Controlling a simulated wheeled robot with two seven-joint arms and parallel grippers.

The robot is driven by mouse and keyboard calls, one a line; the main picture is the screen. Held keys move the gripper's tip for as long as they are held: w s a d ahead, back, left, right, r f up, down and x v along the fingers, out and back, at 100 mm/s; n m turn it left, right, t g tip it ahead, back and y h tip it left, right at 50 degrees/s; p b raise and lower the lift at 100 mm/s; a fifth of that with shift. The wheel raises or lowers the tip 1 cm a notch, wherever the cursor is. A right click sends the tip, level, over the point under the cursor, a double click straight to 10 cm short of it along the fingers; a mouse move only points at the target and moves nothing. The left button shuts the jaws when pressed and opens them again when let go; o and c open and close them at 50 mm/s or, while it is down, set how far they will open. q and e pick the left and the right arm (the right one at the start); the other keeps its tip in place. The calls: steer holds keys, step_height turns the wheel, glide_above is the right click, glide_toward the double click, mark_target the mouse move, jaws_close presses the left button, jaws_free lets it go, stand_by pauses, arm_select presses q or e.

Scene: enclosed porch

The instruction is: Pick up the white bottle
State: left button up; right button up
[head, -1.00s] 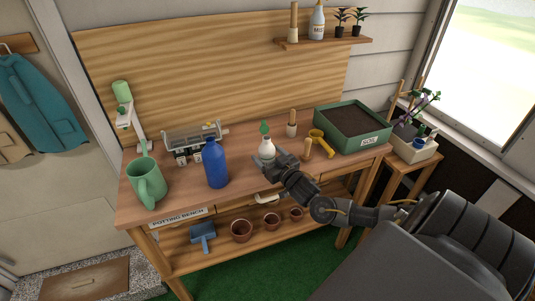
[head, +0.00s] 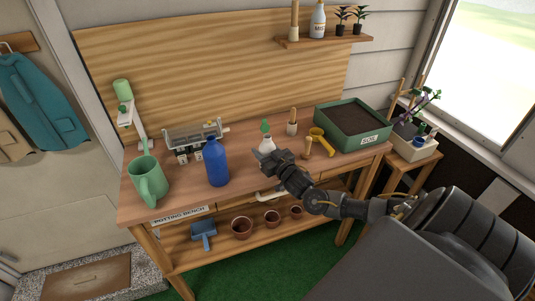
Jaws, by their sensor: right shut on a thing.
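A white bottle (head: 267,145) with a green top is at the middle of the potting bench (head: 234,196). My right gripper (head: 264,157) reaches in from the right and is shut on the bottle's lower part. The fingers hide the bottle's base, so I cannot tell whether it is clear of the bench top. The bottle looks close to upright. Another pale bottle (head: 317,22) with a label stands on the wall shelf. My left gripper is not in view.
A blue bottle (head: 217,165) and a green watering jug (head: 150,184) stand to the left. A wooden-handled tool in a pale holder (head: 292,128), a yellow scoop (head: 321,140) and a green soil tray (head: 374,144) are to the right. The shelf (head: 340,40) hangs above.

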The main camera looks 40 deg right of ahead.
mark_target(270, 139)
steer(key=shift+r, duration=0.15)
steer(key=shift+r, duration=0.25)
step_height(270, 139, up, 2)
steer(key=shift+r+b, duration=0.1)
steer(key=shift+b, duration=0.7)
steer(key=s+r, duration=0.1)
steer(key=s+a+r, duration=0.1)
steer(key=r, duration=0.1)
steer(key=s+r, duration=0.2)
steer(key=shift+s+a+r+b, duration=0.1)
steer(key=shift+a+b, duration=0.15)
steer(key=shift+b, duration=0.15)
steer(key=s+a+r+b, duration=0.2)
steer(key=s+r, duration=0.3)
steer(key=s, duration=0.4)
steer(key=shift+a, duration=0.55)
